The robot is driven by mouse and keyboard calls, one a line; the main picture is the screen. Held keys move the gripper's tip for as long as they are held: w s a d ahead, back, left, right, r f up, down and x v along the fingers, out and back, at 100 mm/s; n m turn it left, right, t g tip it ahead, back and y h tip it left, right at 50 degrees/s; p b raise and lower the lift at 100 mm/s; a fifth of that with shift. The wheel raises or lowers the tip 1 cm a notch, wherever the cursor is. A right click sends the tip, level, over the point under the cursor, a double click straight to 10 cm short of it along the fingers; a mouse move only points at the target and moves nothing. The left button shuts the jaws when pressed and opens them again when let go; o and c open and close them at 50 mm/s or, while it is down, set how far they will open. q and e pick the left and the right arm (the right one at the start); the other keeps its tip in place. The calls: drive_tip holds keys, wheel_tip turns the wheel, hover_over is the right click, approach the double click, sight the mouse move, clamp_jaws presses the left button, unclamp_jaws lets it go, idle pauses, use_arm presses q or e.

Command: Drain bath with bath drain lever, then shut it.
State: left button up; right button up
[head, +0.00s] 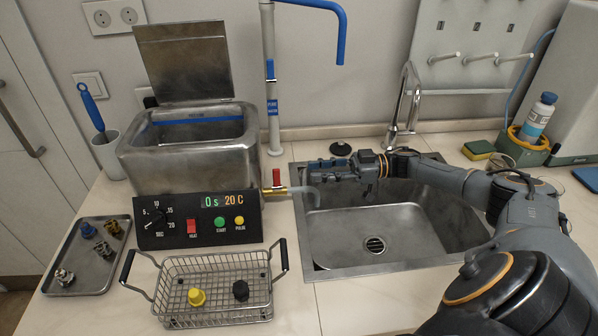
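The metal bath (190,162) stands left of the sink with its lid (183,62) raised. Inside, a blue band runs along the back wall; I cannot tell the water level. The drain lever (277,178) is a red handle standing upright on a brass valve (274,191) at the bath's lower right. A pale, stream-like streak (303,189) runs from the brass outlet toward the sink. My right gripper (318,165) is over the sink's left edge, fingers pointing left, to the right of the lever and apart from it. Its finger opening is unclear. My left gripper is out of view.
The sink (398,225) is below my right arm, with a tap (403,100) behind. A control box (198,220) fronts the bath. A wire basket (214,288) holds a yellow and a black piece. A tray (82,262) sits left. A blue-topped pipe (270,80) stands behind.

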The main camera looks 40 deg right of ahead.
drive_tip(key=shift+v, duration=1.4)
